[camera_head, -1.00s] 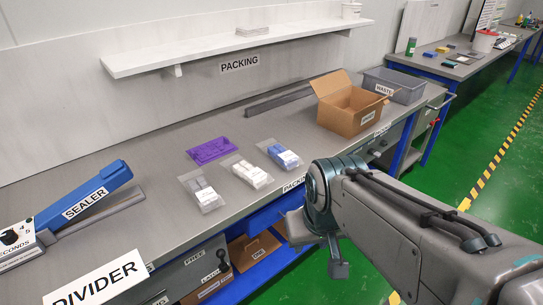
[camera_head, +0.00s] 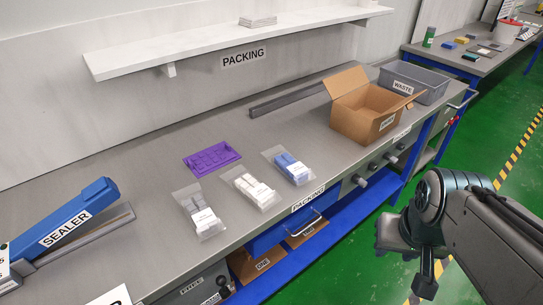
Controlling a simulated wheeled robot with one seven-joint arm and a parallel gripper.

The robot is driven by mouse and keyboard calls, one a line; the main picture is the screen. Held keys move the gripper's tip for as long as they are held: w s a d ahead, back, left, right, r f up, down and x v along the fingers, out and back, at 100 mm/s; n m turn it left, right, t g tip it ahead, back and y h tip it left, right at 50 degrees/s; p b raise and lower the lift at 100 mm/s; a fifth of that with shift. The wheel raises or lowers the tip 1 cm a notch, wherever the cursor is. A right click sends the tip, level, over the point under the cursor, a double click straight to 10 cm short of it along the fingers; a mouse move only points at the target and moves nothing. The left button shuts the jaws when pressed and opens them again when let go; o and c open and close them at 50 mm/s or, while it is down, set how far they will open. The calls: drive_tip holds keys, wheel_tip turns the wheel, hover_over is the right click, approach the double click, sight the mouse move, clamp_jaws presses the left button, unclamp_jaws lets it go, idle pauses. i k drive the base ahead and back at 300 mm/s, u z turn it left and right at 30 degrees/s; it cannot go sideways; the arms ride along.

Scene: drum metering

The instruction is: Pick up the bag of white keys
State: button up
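The bag of white keys (camera_head: 252,188) is a clear bag lying flat on the grey packing bench, in the middle of a row of three. A bag of greyish keys (camera_head: 200,211) lies to its left and a bag of blue keys (camera_head: 289,166) to its right. All three have white labels. My gripper (camera_head: 407,258) is at the lower right, over the floor beyond the bench's front edge, well apart from the bags. I see nothing held in it, but its finger opening is not clear from this angle.
A purple tray (camera_head: 212,158) lies behind the bags. The blue sealer (camera_head: 68,218) stands at the left. A cardboard box (camera_head: 362,121) and a grey waste bin (camera_head: 425,86) stand at the right. A white shelf (camera_head: 200,48) overhangs the bench's back. Bench around the bags is clear.

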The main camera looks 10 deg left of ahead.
sight(262, 198)
drive_tip(key=i, duration=0.85)
drive_tip(key=u, duration=1.15)
